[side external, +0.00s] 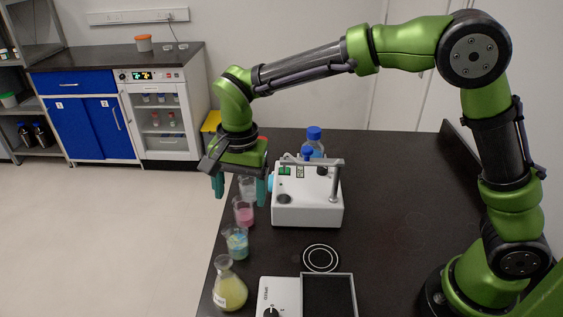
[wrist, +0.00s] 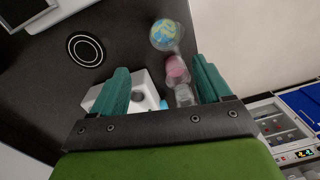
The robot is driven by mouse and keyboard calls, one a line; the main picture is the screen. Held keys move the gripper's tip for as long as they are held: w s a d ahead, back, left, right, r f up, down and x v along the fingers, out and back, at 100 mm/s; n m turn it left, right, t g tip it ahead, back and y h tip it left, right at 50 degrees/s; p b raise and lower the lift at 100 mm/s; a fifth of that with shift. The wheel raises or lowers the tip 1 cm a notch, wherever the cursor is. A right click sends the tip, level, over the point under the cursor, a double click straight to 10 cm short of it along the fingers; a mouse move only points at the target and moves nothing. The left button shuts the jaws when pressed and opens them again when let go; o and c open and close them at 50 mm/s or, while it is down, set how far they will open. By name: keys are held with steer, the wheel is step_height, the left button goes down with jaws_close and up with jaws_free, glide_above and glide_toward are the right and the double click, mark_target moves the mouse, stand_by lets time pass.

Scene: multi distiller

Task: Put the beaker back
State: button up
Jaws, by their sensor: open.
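Several glass vessels stand in a row along the left edge of the dark table in the side view. They are a clear beaker (side external: 248,190), a beaker with pink liquid (side external: 244,215), a beaker with blue and yellow contents (side external: 236,243) and a conical flask with yellow liquid (side external: 229,291). My gripper (side external: 240,190) is open, with its green fingers pointing down near the clear beaker. In the wrist view, the clear beaker (wrist: 184,96) is between the fingers in the picture, with the pink beaker (wrist: 177,70) and blue-yellow beaker (wrist: 165,36) beyond. Contact cannot be told.
A white device (side external: 308,212) with a post stands right of the beakers, and blue-capped bottles (side external: 314,143) are behind it. A ringed circle (side external: 320,258) marks bare table. A control unit (side external: 279,296) and black-topped tray (side external: 352,292) are at the front.

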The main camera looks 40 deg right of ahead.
steer(key=s+d+r+n+t+y, duration=0.2)
steer(key=s+d+r+n+t, duration=0.1)
steer(key=s+d+r, duration=0.7)
steer(key=s+d+f+n+t, duration=0.1)
steer(key=s+d+n+t, duration=0.2)
steer(key=s+d, duration=0.4)
steer(key=shift+s+d+n+t, duration=0.3)
steer(key=shift+s+d+t, duration=0.05)
steer(key=shift+d+t, duration=0.05)
